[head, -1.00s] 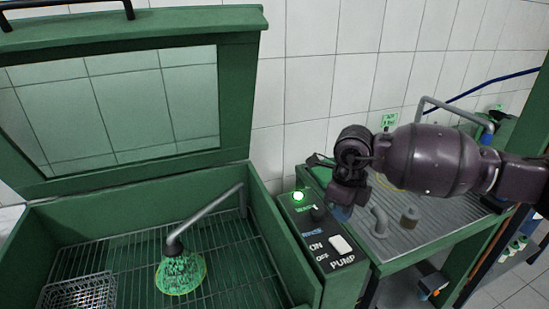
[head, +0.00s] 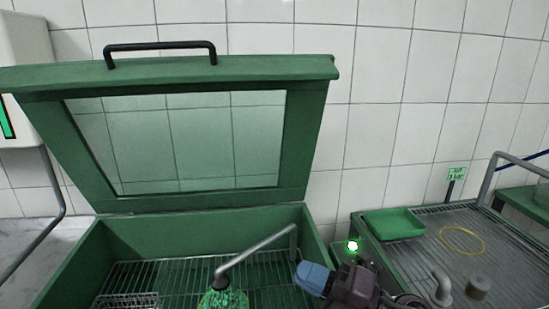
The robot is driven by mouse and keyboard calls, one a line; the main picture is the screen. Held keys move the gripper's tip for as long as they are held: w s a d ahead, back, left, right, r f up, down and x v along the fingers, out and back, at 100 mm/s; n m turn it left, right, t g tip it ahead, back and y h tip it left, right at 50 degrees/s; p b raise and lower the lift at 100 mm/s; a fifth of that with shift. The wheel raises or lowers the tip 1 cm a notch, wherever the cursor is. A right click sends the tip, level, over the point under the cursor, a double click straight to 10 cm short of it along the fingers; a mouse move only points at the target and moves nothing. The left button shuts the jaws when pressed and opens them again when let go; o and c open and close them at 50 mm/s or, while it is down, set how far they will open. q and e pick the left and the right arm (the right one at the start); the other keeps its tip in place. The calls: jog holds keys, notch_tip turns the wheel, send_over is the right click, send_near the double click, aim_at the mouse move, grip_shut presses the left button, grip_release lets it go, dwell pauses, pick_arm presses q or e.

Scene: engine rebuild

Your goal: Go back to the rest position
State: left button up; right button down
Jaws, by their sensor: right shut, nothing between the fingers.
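My right gripper (head: 312,277) is at the bottom of the head view, right of centre, with its blue fingertips pointing left. It is shut and empty. It appears in front of the right rim of the green wash cabinet and hides most of the pump control box; only the lit green lamp (head: 352,245) shows clearly. My left gripper is not in view.
The green cabinet's windowed lid (head: 318,120) stands open. Inside are a wire rack, a bent grey pipe (head: 258,252) and a green brush-like spray (head: 224,299). To the right, a ribbed bench holds a green tray (head: 394,224), a yellow ring (head: 462,240) and a grey plug (head: 478,287).

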jog(key=d+f+m+t+h, duration=0.2)
jog(key=d+m+h, duration=0.3)
jog(key=m, duration=0.3)
jog(key=s+d+f+m+t+h, duration=0.1)
jog(key=d+f+m+t+h, duration=0.2)
jog(key=d+m+h, duration=0.3)
jog(key=d+f+m+t+h, duration=0.2)
jog(key=d+f+m+h, duration=0.3)
jog(key=m+h, duration=0.3)
jog(key=shift+s+d+m, duration=0.1)
jog(key=shift+d+m, duration=0.2)
jog(key=shift+m, duration=0.55)
jog(key=shift+s+d+m, duration=0.1)
jog(key=shift+d+m, duration=0.15)
jog(key=shift+m, duration=0.6)
jog(key=s+d+f+m+g, duration=0.3)
jog(key=s+f+g, duration=0.35)
jog(key=s, duration=0.45)
jog(key=s+d+f+m+g, duration=0.2)
jog(key=s+f+m+g, duration=0.2)
jog(key=s+f+g, duration=0.45)
jog(key=w+f+n+t, duration=0.1)
jog(key=w+f+t, duration=0.5)
jog(key=t, duration=0.5)
notch_tip(320, 180, down, 2)
jog(key=shift+f, duration=0.2)
